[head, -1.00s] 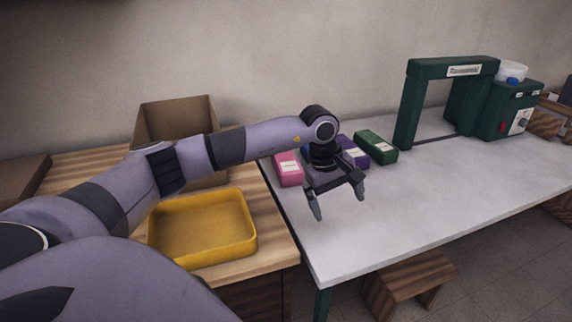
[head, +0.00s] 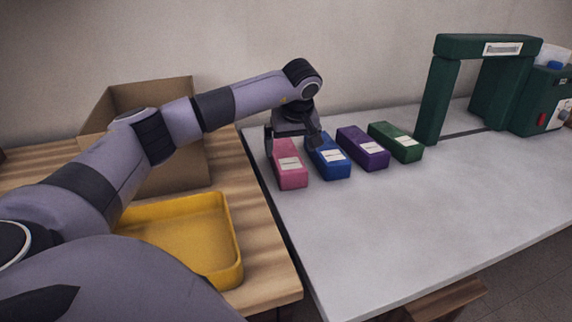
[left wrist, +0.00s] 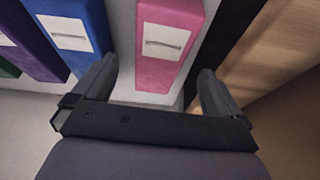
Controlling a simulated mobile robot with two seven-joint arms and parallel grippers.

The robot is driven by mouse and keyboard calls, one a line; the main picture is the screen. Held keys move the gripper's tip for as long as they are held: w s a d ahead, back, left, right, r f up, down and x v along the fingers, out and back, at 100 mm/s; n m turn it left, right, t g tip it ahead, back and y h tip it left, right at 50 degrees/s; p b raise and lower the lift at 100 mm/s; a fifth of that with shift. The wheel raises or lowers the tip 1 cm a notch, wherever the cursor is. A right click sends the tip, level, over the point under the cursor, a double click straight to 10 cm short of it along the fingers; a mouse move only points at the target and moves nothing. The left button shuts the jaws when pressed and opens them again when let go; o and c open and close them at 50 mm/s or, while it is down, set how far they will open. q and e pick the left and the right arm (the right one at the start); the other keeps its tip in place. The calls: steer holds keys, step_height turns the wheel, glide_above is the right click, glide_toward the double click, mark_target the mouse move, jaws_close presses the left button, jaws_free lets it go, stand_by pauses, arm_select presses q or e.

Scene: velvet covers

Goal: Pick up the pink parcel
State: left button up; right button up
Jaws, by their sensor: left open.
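The pink parcel (head: 290,176) with a white label lies at the left end of a row of parcels on the grey table. My left gripper (head: 293,146) is open above its far end, with one finger to each side in the head view. In the left wrist view the pink parcel (left wrist: 168,50) lies ahead between the open fingers of my left gripper (left wrist: 155,85), with gaps to both sides. Part of its far end is hidden by the gripper in the head view. My right gripper is not in view.
The blue parcel (head: 332,165) lies close to the right of the pink one, then a purple parcel (head: 364,150) and a green parcel (head: 397,143). A yellow tray (head: 232,262) and a cardboard box (head: 190,160) stand on the wooden table. A green arch (head: 440,90) stands farther right.

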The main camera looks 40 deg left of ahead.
mark_target(288, 158)
arm_select(q)
steer(key=x, duration=0.5)
steer(key=shift+a+f, duration=0.1)
steer(key=shift+f, duration=0.15)
steer(key=shift+c, duration=0.3)
steer(key=c, duration=1)
steer(key=shift+r, duration=0.1)
steer(key=shift+c, duration=0.9)
